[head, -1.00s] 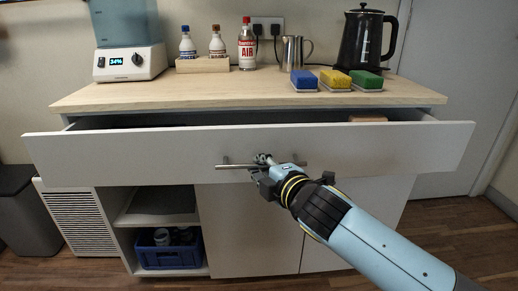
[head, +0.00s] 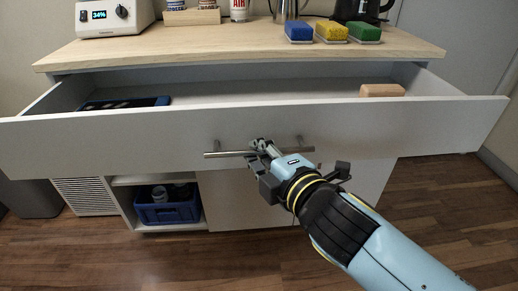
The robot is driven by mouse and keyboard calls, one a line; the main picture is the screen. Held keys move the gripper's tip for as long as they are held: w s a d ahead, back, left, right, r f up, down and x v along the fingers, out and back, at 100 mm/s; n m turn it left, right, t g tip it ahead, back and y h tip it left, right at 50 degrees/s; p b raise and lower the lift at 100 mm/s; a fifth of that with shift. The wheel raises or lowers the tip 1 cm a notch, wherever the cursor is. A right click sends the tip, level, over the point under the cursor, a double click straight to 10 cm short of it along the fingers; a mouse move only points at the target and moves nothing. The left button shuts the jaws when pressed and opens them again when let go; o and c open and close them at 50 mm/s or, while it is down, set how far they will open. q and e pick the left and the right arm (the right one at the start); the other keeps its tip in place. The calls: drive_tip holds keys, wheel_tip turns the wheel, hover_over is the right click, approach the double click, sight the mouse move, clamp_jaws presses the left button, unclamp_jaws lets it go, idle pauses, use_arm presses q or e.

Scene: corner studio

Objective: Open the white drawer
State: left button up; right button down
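The white drawer (head: 120,143) is pulled well out from under the wooden counter, and its inside shows. Its grey bar handle (head: 222,154) runs across the middle of the front. My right gripper (head: 262,150) is at the handle's middle, with its fingers closed around the bar. The fingertips are partly hidden. My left gripper is not in view.
Inside the drawer lie a dark blue tray (head: 125,103) at the left and a wooden block (head: 382,91) at the right. Sponges, such as the yellow one (head: 331,31), sit on the countertop (head: 220,43). A blue crate (head: 167,209) stands on the shelf below. The floor in front is clear.

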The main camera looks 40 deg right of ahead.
drive_tip(key=shift+r, duration=0.1)
drive_tip(key=c, duration=1.4)
unclamp_jaws()
drive_tip(key=shift+s, duration=0.25)
drive_tip(key=v, duration=0.7)
drive_tip(key=shift+a, duration=0.1)
